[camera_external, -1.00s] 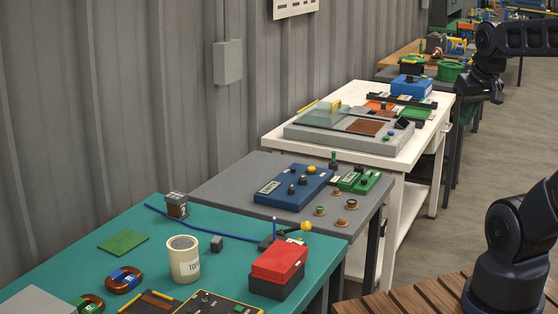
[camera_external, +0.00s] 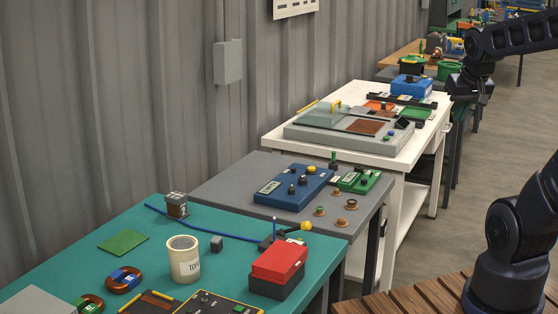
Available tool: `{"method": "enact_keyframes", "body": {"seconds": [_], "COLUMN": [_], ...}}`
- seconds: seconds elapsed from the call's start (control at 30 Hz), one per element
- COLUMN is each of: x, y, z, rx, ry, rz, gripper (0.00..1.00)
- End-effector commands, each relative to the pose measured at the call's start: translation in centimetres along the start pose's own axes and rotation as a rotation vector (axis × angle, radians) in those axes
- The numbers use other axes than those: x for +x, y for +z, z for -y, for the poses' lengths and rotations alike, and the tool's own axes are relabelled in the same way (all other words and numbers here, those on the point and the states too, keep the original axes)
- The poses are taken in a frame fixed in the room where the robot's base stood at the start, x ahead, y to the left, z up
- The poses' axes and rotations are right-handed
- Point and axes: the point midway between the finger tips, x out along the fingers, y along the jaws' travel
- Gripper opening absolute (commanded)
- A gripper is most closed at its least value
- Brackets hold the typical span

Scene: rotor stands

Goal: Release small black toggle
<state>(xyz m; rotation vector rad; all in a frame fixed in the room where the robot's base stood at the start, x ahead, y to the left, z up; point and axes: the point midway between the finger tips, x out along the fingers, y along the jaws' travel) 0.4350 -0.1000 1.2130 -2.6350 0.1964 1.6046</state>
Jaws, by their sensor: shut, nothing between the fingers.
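My gripper (camera_external: 470,98) is dark and shut, with nothing between its fingers. It hangs in the upper right of the external view, by the right edge of the white table (camera_external: 275,147). On that table stands a grey station (camera_external: 300,134) with a glass cover, a brown panel and a small black block (camera_external: 404,123) at its right end. The gripper is to the right of this block and apart from it. I cannot tell which part is the small black toggle; the parts there are too small to make out.
A grey table (camera_external: 222,187) holds a blue box (camera_external: 285,197) with black knobs and a green box (camera_external: 362,185). The teal table (camera_external: 75,262) in front holds a red-topped box (camera_external: 280,260) and a white can (camera_external: 184,262). The floor to the right is open.

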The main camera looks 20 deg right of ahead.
Motion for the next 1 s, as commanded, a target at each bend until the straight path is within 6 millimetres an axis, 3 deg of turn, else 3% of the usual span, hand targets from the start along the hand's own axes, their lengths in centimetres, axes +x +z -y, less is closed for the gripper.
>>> {"method": "enact_keyframes", "body": {"seconds": [0.5,1.0], "x": [8.8,17.9], "y": [-8.3,-13.5], "z": [-2.7,-4.1], "rx": [0.192,0.348], "ry": [0.063,-0.026], "rz": [-0.162,-0.293], "gripper": [0.00,0.00]}}
